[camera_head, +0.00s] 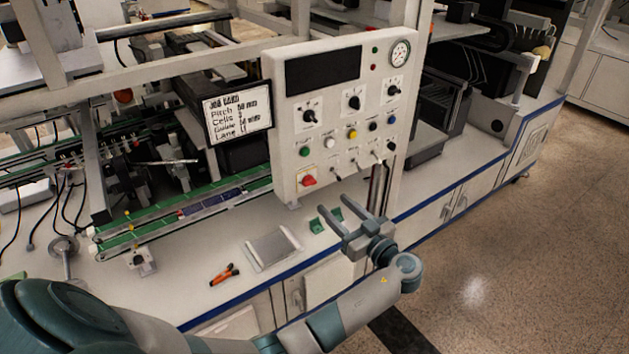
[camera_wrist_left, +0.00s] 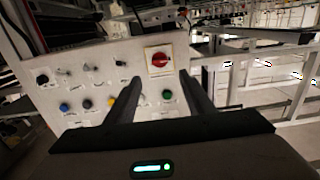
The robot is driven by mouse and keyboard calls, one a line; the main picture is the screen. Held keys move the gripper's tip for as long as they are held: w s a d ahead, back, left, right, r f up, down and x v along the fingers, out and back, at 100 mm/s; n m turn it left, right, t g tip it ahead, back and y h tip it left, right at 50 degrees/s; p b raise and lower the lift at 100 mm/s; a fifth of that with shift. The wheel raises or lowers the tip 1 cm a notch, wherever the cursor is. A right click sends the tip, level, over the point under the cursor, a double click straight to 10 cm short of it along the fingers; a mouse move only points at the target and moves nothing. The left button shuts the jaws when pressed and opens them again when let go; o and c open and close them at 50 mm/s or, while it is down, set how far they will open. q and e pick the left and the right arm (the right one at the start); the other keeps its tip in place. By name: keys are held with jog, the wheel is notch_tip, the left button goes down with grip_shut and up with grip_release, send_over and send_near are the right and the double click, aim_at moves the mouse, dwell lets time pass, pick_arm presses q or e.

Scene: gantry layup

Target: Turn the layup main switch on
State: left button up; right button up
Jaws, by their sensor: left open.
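The layup control panel (camera_head: 345,120) is a white upright box with a dark display, knobs, coloured buttons and toggles. A red rotary switch (camera_head: 309,181) on a yellow plate sits at its lower left corner, and is likely the main switch. The red switch also shows in the left wrist view (camera_wrist_left: 159,60), beyond the fingertips, with the green button (camera_wrist_left: 167,95) between the fingers. My left gripper (camera_head: 333,207) is open and empty, in front of and below the panel's lower edge, apart from the switch. The switch's label is too small to read. My right gripper is not in view.
A job card (camera_head: 238,112) hangs left of the panel. On the white bench lie a grey tray (camera_head: 273,247), an orange-handled tool (camera_head: 224,274) and a small green part (camera_head: 325,219). A green conveyor (camera_head: 160,217) runs behind. The floor at the right is clear.

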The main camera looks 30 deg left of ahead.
aim_at(312, 184)
pick_arm(q)
jog(key=p+x, duration=0.4)
jog(key=x, duration=0.5)
jog(key=shift+w+a+r, duration=0.1)
jog(key=shift+w+a, duration=0.05)
jog(key=shift+a, duration=0.2)
jog(key=shift+w+a+p, duration=0.2)
jog(key=shift+a+p, duration=0.15)
jog(key=shift+a, duration=0.15)
jog(key=shift+c, duration=0.2)
jog(key=c, duration=1)
